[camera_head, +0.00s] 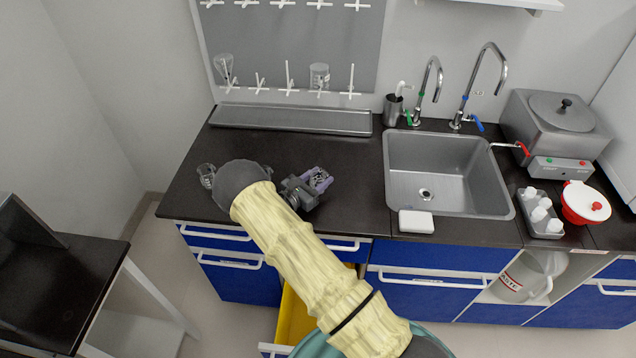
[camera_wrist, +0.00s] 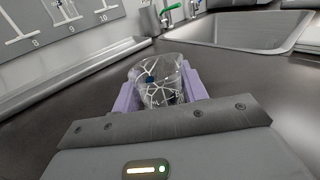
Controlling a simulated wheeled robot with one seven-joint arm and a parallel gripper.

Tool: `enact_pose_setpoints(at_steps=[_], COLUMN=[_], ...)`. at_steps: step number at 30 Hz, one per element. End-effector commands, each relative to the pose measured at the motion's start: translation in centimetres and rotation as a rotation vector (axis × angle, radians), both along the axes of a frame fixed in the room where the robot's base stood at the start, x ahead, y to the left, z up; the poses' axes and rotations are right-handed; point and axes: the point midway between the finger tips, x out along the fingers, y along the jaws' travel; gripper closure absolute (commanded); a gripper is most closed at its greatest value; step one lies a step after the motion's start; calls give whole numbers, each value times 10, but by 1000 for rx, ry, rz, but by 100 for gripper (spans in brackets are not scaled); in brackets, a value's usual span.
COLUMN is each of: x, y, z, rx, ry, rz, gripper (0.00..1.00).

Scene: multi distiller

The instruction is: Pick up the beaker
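A clear glass beaker (camera_wrist: 152,72) stands between the two purple fingers of my gripper (camera_wrist: 162,97) in the wrist view. One finger is on each side of it, very close to the glass. I cannot tell whether the fingers press on it. In the head view my gripper (camera_head: 318,180) is low over the dark counter, left of the sink, with its fingers pointing right. The beaker is hard to make out there. Another clear glass vessel (camera_head: 206,175) is on the counter at the left, beside my arm.
The sink (camera_head: 445,175) with two taps is to the right, with a white block (camera_head: 416,222) at its front edge. A metal tray (camera_head: 291,119) lies along the back under a pegboard (camera_head: 290,45) holding glassware. A yellow-lined drawer (camera_head: 296,315) stands open below.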

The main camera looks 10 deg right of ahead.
Motion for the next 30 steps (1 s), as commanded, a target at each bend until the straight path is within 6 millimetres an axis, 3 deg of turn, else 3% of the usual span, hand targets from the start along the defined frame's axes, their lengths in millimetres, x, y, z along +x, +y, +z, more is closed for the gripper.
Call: enact_pose_setpoints(at_steps=[1, 3, 14, 20, 30], x=[0, 0, 1, 0, 0], y=[0, 0, 0, 1, 1], z=[0, 0, 6, 30, 89], rx=[0, 0, 0, 2, 1], ry=[0, 0, -2, -2, -2], rz=[0, 0, 1, 1, 1], gripper=[69, 79, 80, 80, 80])
